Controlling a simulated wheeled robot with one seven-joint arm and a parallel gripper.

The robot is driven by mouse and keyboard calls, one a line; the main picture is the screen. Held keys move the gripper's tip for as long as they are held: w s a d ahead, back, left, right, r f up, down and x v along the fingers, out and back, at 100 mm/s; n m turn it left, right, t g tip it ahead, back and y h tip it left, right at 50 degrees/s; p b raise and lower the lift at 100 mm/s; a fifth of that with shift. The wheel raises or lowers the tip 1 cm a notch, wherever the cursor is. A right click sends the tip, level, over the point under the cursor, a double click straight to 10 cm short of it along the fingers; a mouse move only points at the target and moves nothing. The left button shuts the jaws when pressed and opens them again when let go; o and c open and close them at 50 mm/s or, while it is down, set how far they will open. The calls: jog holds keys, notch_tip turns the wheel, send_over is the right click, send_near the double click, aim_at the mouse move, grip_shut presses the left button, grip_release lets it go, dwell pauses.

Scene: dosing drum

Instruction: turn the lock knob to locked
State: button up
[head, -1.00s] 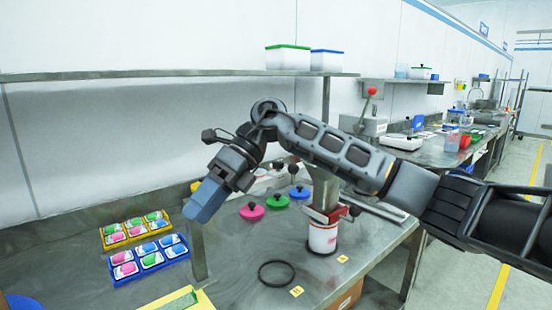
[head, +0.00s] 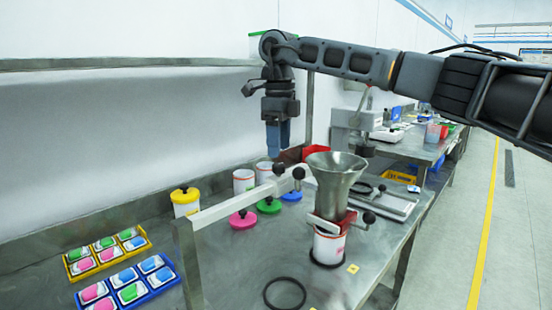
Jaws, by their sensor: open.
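My gripper (head: 278,140) hangs pointing down in the head view, open, with its blue-grey fingers seen nearly edge-on. Nothing shows between them. It appears above and behind a pale bar (head: 230,207) that carries dark round knobs (head: 298,172) near its right end. A metal funnel (head: 337,180) stands in a red-and-white holder (head: 325,222) over a white pot (head: 328,247). Another black knob (head: 369,217) sticks out at the holder's right side. I cannot tell which knob is the lock knob or how it is turned. My gripper touches none of them.
A yellow-lidded pot (head: 185,201) stands left. Yellow (head: 148,243) and blue (head: 178,281) trays hold coloured packs. A black ring (head: 284,293) lies in front. A shelf (head: 150,63) runs along the wall.

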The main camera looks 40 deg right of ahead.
aim_at(279, 165)
jog(key=shift+a+f, duration=0.1)
jog(key=shift+f, duration=2.2)
jog(key=c, duration=1)
